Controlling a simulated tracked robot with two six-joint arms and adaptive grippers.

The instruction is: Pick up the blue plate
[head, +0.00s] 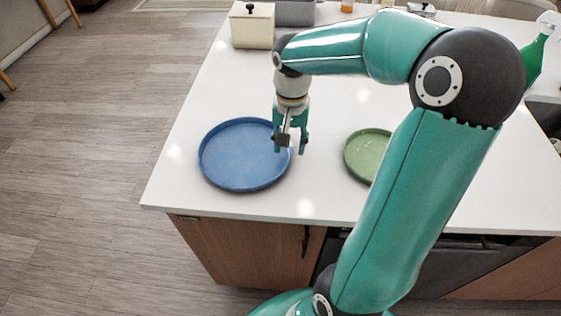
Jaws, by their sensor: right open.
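The blue plate (240,158) is round with a raised rim and lies flat on the white counter, near its front left corner. My right gripper (288,148) points down at the plate's right edge and overlaps the rim in the picture. It is open with nothing between its fingers. I cannot tell whether a finger touches the rim. My left gripper is not in view.
A green plate (366,157) lies to the right, partly hidden by my right arm. A cream box (252,26) and a grey box (295,13) stand at the back. A green spray bottle (537,52) stands near the sink at right. The counter (190,112) is clear behind the blue plate.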

